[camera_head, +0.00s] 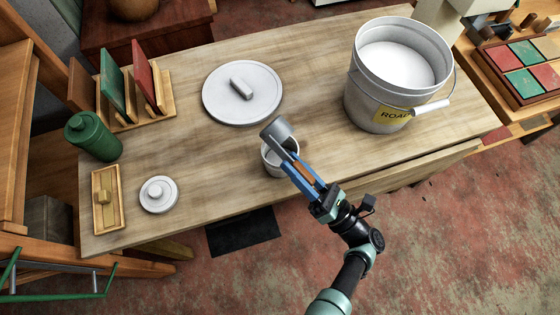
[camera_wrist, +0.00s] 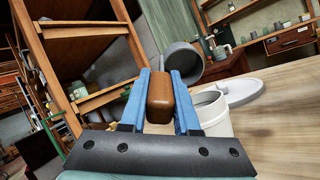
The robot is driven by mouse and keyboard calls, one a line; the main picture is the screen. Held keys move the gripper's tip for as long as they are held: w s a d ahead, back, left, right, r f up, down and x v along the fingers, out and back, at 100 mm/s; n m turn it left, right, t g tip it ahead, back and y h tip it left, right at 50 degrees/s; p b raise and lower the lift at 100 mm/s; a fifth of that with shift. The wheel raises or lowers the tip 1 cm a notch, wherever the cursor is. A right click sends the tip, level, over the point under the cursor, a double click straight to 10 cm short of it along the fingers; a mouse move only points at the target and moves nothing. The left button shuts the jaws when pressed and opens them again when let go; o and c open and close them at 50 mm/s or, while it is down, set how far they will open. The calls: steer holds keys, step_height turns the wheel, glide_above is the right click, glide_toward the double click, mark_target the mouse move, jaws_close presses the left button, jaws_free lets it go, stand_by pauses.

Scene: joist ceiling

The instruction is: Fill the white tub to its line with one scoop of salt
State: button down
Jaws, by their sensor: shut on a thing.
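My gripper (camera_head: 291,161) is shut on the brown handle (camera_wrist: 160,98) of a grey metal scoop (camera_head: 277,133). The scoop's cup is tilted over the white tub (camera_head: 279,166), which stands near the table's front edge. The wrist view shows the cup (camera_wrist: 182,62) above and left of the tub's rim (camera_wrist: 207,98). The scoop's contents cannot be told, and the tub's inside and line are mostly hidden. A large grey bucket (camera_head: 371,103) with a label and a white-gripped handle stands open at the back right, with white salt (camera_head: 398,64) inside.
A large round lid (camera_head: 215,94) lies behind the tub. A small knobbed lid (camera_head: 148,203), a wooden tray (camera_head: 117,221), a green canister (camera_head: 94,138) and a rack of coloured boards (camera_head: 148,112) are at left. The table between bucket and tub is clear.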

stand_by(0.4)
steer(key=shift+f+b, duration=0.1)
steer(key=shift+b, duration=0.55)
steer(key=shift+d+f+t+y+b, duration=0.1)
steer(key=shift+f+t+y+b, duration=0.35)
steer(key=shift+b, duration=0.35)
steer(key=shift+r, duration=0.2)
steer(key=shift+s, duration=0.1)
steer(key=shift+f+y+b, duration=0.25)
steer(key=shift+f+b, duration=0.15)
steer(key=shift+b, duration=0.25)
steer(key=shift+r, duration=0.2)
